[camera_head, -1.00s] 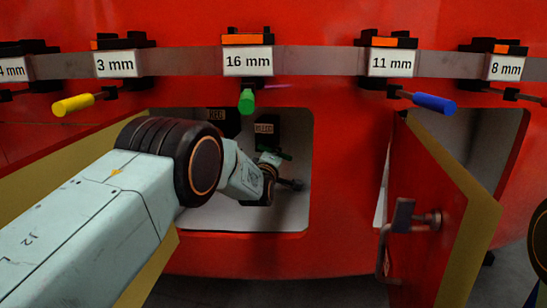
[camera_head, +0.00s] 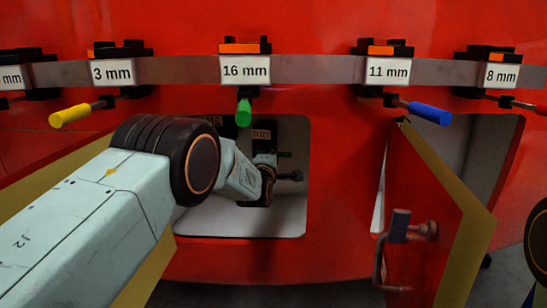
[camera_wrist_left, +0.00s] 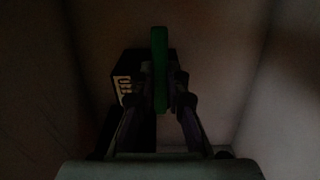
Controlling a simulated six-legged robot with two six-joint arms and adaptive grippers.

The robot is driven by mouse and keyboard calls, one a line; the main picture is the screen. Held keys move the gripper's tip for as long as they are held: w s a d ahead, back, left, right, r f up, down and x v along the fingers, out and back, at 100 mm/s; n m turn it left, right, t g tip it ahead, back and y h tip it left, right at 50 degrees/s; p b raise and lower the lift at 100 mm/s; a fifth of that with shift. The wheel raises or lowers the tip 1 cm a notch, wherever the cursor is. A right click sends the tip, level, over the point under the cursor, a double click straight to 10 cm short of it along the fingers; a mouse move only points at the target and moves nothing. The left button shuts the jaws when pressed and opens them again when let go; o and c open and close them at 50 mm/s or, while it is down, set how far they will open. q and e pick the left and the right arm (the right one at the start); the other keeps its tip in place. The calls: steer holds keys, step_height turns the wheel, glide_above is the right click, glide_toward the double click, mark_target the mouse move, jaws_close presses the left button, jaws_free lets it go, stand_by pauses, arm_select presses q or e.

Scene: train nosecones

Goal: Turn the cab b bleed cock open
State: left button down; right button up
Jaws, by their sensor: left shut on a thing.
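The bleed cock sits in the open recess (camera_head: 225,219) of the red nosecone, below a partly shadowed label (camera_head: 261,134) that seems to read BLEED. In the left wrist view the green handle (camera_wrist_left: 160,50) stands upright in the picture. My left gripper (camera_wrist_left: 161,92) is shut on it, one finger on each side. In the head view my left gripper (camera_head: 266,160) is inside the recess, largely hidden by its own wrist. My right gripper is not in view.
A rail above the recess carries tools labelled by size, with yellow (camera_head: 70,116), green (camera_head: 243,113) and blue (camera_head: 431,112) handles hanging out. An open red door (camera_head: 430,205) with a latch handle (camera_head: 398,226) stands to the right. Recess walls surround the left gripper closely.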

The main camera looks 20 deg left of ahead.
arm_select(q)
steer(key=shift+d+r, duration=0.1)
steer(key=c, duration=1.3)
jaws_free()
steer(key=shift+s, duration=0.15)
steer(key=s, duration=1.1)
steer(key=shift+s+d, duration=0.25)
steer(key=shift+s, duration=0.1)
